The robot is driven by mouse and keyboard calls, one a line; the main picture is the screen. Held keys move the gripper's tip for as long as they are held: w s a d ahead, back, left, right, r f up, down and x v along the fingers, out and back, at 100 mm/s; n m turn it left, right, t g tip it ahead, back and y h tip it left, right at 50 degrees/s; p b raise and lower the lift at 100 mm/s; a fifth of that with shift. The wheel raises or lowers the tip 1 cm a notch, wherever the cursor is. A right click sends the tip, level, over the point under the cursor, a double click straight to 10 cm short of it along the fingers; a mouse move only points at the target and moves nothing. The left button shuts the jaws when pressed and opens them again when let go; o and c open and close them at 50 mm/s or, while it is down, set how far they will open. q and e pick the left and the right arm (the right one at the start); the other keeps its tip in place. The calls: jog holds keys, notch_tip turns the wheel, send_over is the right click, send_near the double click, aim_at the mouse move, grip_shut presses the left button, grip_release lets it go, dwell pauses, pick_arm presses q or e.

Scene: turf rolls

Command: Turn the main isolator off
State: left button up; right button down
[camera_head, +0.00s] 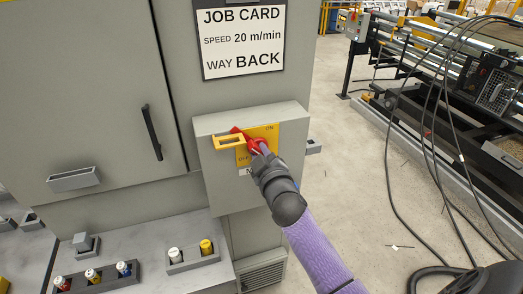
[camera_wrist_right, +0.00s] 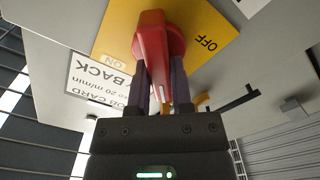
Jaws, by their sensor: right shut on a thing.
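The main isolator is a red handle (camera_head: 256,145) on a yellow plate (camera_head: 271,134) marked ON at the upper right and OFF at the lower left. It sits on a grey box on the cabinet front. My right gripper (camera_head: 262,152) is at the handle, and in the right wrist view its two fingers (camera_wrist_right: 160,88) are shut on either side of the red handle (camera_wrist_right: 151,45). That view shows the plate (camera_wrist_right: 115,30) upside down. The gripper hides part of the handle, so I cannot tell exactly which mark it points to. My left gripper is not in view.
A yellow bracket (camera_head: 228,141) juts out beside the handle. A job card (camera_head: 242,38) reading "WAY BACK" hangs above the box. A black door handle (camera_head: 151,132) is to the left. Cables (camera_head: 428,130) hang at the right.

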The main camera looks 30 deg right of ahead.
jog(key=n, duration=0.4)
jog(key=shift+a+f+n, duration=0.1)
jog(key=shift+n, duration=0.2)
jog(key=shift+f+n, duration=0.2)
jog(key=shift+n, duration=2.3)
jog(key=c, duration=0.5)
grip_release()
jog(key=v, duration=1)
jog(key=shift+p, duration=0.3)
